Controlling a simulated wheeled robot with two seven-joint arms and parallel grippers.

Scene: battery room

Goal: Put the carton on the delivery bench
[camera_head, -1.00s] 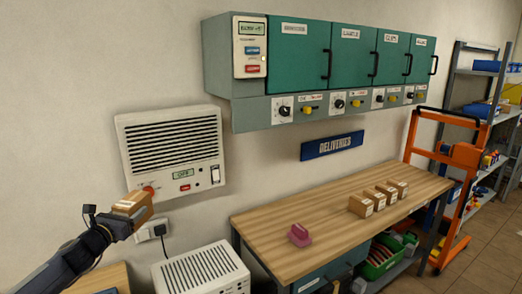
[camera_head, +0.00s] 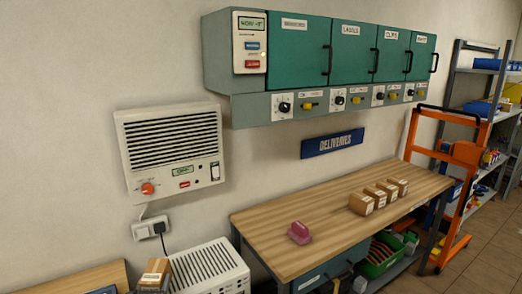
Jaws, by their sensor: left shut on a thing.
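The carton (camera_head: 157,267), a small brown box with a pale strip on top, is at the bottom left edge of the head view, in front of the white vented unit. My left gripper (camera_head: 151,284) is shut on it; only a little of the gripper shows, low in the picture. The delivery bench (camera_head: 262,228) is the wooden-topped bench under the blue DELIVERIES sign (camera_head: 332,144), to the right of the carton and apart from it. My right gripper is out of view.
On the bench lie a pink object (camera_head: 299,233) and a row of several small cartons (camera_head: 361,204); its front left is bare. A white vented unit (camera_head: 210,270) stands left of the bench. Green cabinets (camera_head: 352,52) hang above. An orange lift frame (camera_head: 462,155) stands at the right.

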